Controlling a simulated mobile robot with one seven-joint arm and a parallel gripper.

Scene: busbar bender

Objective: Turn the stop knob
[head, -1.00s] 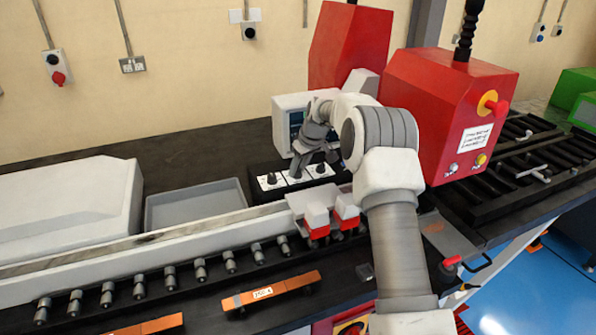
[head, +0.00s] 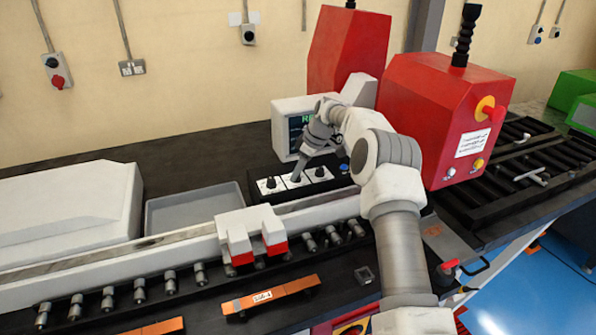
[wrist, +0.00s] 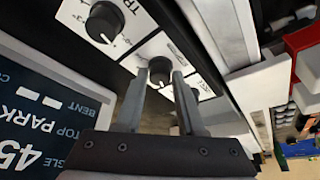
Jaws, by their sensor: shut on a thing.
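The control box (head: 258,176) has a row of three dark knobs on white plates. My gripper (head: 298,173) points down at the middle knob, which it mostly hides in the head view. In the wrist view my gripper (wrist: 161,78) is shut on this middle knob (wrist: 160,66), with one finger on each side. A neighbouring knob (wrist: 104,22) shows a white pointer line and a plate with partly readable letters. The middle plate's lettering is too small to read. The stop carriage (head: 247,225), white with red feet, sits on the long rail.
The display (wrist: 45,120) stands close beside the fingers, showing "STOP PARK" and "45". A blue button (head: 344,168) is right of the knobs. The red machine housing (head: 425,110) rises to the right. A grey tray (head: 195,207) lies left of the box.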

